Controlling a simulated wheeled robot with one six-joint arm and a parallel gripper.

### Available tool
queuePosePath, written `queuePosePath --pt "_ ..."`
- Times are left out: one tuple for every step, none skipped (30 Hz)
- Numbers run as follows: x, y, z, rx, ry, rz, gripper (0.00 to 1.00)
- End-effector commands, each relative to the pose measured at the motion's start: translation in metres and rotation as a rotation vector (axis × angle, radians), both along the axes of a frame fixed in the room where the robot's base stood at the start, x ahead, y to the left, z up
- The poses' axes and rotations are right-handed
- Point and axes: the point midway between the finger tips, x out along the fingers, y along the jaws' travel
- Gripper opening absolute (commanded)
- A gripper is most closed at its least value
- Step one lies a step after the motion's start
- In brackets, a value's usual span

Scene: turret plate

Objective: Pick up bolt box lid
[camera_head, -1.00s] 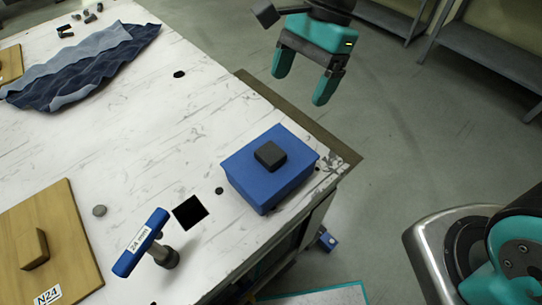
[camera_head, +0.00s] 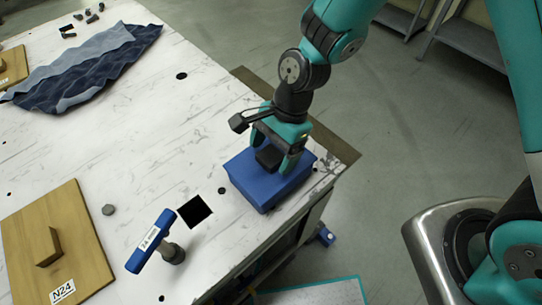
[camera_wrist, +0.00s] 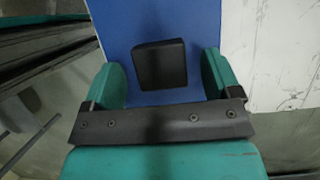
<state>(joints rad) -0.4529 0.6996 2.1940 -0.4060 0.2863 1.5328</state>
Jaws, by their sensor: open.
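The bolt box is a blue box (camera_head: 264,200) near the table's right corner in the head view. Its flat blue lid (camera_head: 242,173) carries a dark square knob (camera_head: 268,157). My gripper (camera_head: 277,156) is over the lid, with its teal fingers open on either side of the knob. In the wrist view the knob (camera_wrist: 160,65) lies between the two fingers of my gripper (camera_wrist: 165,80), with a gap on each side. The blue lid (camera_wrist: 150,18) fills the middle behind it. I cannot tell how far the fingertips are above the lid.
A blue-handled tool (camera_head: 152,240) marked 24 mm stands left of the box, by a black square (camera_head: 194,212). A wooden board (camera_head: 75,225) labelled N24 lies at left. A dark blue cloth (camera_head: 85,75) lies at the back. The table middle is clear.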

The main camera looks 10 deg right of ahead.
Motion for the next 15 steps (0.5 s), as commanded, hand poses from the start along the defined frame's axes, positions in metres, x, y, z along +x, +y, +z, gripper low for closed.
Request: queuePosePath --pt "-0.0009 0.0012 -0.0025 0.0 0.0 0.0 0.83" --pt "-0.0011 0.0015 -0.004 0.0 0.0 0.0 0.83" --pt "-0.0013 0.0017 -0.0054 -0.001 -0.001 0.0 0.83" --pt "-0.0013 0.0018 -0.0059 0.0 -0.001 0.0 0.83" --pt "-0.0012 0.0018 -0.006 0.0 -0.001 0.0 0.83" --pt "-0.0011 0.0019 -0.006 0.0 -0.002 -0.001 0.83" --pt "-0.001 0.0018 -0.0061 0.0 -0.002 -0.001 0.83" --pt "-0.001 0.0019 -0.0059 0.0 -0.002 -0.001 0.83" --pt "-0.001 0.0019 -0.0059 0.0 -0.002 -0.001 0.83" --pt "-0.001 0.0019 -0.0059 0.0 -0.002 -0.001 0.76" --pt "-0.001 0.0018 -0.0058 0.0 -0.002 -0.001 0.69" --pt "-0.001 0.0018 -0.0058 0.0 -0.002 -0.001 0.6" --pt "-0.001 0.0018 -0.0057 0.0 -0.002 -0.001 0.53" --pt "-0.0009 0.0019 -0.0057 0.0 -0.002 -0.001 0.46" --pt "-0.001 0.0018 -0.0057 0.0 -0.002 -0.001 0.37"
